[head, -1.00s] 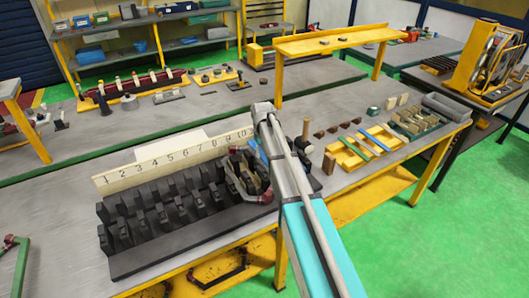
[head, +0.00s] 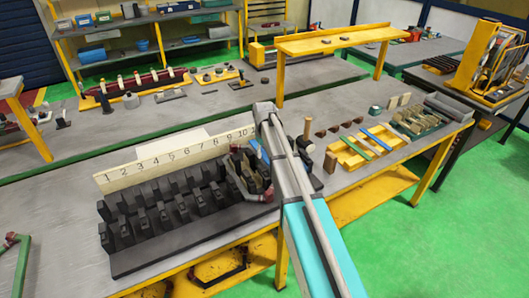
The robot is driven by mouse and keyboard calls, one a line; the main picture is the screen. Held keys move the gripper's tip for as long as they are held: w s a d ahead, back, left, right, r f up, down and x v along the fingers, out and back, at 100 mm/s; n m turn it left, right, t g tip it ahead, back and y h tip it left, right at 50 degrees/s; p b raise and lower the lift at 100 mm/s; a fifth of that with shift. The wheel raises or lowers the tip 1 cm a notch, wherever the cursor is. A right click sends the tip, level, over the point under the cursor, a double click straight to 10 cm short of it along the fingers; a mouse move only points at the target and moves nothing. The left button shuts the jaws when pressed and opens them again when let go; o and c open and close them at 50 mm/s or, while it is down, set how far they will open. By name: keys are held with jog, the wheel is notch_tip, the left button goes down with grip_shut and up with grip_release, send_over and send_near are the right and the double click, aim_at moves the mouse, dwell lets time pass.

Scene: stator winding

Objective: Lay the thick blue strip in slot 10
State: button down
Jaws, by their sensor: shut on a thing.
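The black slotted stator block (head: 150,222) lies on the front table with a numbered board, 1 to 10, behind it. The number 10 (head: 243,132) is at the board's right end; the slot in front of it is mostly hidden by my wrist and gripper. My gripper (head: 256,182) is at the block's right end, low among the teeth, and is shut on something. The held piece is mostly hidden; a bit of blue (head: 263,150) shows beside my arm, but I cannot tell whether it is the strip. Whether it touches the slot is unclear.
A yellow tray (head: 343,158) to the right holds a blue and a green strip. A wooden mallet (head: 308,130), several small brown blocks and a green parts box (head: 420,125) stand near it. A yellow raised shelf (head: 335,42) spans behind. Bare tabletop lies left of the block.

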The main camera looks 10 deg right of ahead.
aim_at(264, 155)
jog(key=shift+f+b, duration=1.65)
jog(key=shift+f, duration=0.05)
dwell(1.3)
jog(key=shift+c, duration=1.3)
grip_release()
jog(key=shift+r+p, duration=0.9)
notch_tip(264, 155, up, 7)
jog(key=p, duration=0.7)
jog(key=shift+r, duration=0.2)
jog(key=shift+f, duration=0.1)
notch_tip(264, 155, down, 9)
jog(key=b, duration=0.8)
jog(key=shift+b, duration=0.4)
